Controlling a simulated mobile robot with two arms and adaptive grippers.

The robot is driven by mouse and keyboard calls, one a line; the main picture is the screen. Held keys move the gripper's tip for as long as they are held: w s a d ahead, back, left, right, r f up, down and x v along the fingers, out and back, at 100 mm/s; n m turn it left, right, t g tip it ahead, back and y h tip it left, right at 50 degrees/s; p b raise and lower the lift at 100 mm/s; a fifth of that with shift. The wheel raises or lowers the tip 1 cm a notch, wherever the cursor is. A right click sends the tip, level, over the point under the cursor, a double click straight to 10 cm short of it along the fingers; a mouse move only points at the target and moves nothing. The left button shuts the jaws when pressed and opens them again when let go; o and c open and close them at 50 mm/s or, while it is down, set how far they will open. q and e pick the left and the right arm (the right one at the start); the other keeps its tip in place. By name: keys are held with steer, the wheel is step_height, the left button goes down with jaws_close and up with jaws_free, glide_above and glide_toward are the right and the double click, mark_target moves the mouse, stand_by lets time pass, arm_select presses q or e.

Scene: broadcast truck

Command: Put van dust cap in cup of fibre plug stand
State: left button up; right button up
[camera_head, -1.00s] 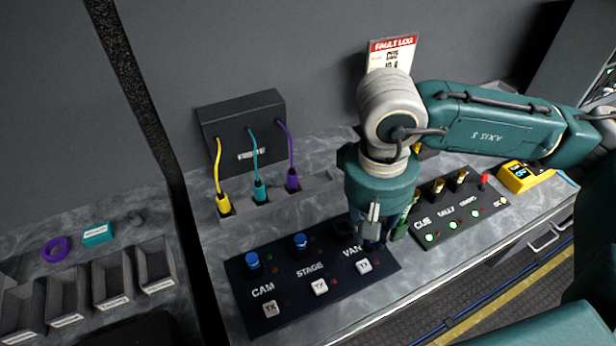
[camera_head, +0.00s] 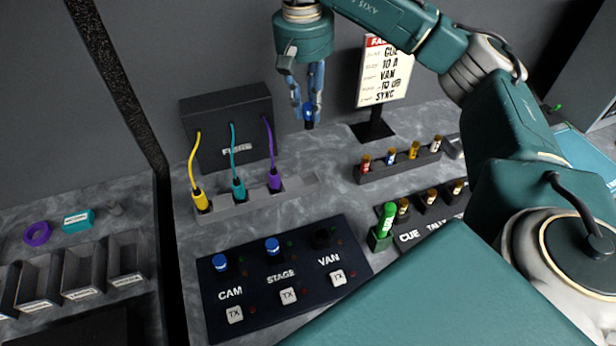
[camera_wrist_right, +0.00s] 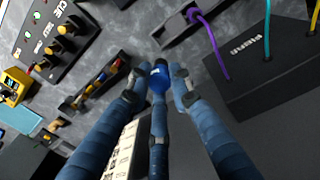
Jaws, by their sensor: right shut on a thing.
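My right gripper (camera_head: 308,108) is shut on the blue van dust cap (camera_head: 308,124), held in the air right of the black fibre box. In the wrist view, the cap (camera_wrist_right: 159,78) sits between the fingertips of the right gripper (camera_wrist_right: 160,86). The grey fibre plug stand (camera_head: 300,188) holds yellow, teal and purple plugs below and left of the gripper. Its right end shows no plug; I cannot make out the cup clearly. The VAN port (camera_head: 321,238) on the dark panel has no blue cap. My left gripper is not in view.
Blue caps sit on the CAM (camera_head: 220,262) and STAGE (camera_head: 272,246) ports. A rack of small coloured pieces (camera_head: 400,160) and a sign on a stand (camera_head: 385,72) are to the right. Cables (camera_head: 270,140) hang from the fibre box (camera_head: 225,115). My arm hides the front right.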

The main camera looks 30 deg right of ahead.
step_height(320, 180, down, 15)
steer(key=shift+d+f, duration=0.1)
steer(key=shift+f, duration=0.1)
step_height(320, 180, down, 3)
steer(key=shift+s+f+p, duration=0.1)
steer(key=shift+p, duration=0.3)
steer(key=shift+f, duration=0.2)
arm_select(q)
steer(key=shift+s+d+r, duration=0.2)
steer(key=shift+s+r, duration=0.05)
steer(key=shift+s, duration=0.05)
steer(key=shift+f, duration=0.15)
arm_select(e)
steer(key=shift+f, duration=0.1)
steer(key=o, duration=0.8)
steer(key=shift+o, duration=0.2)
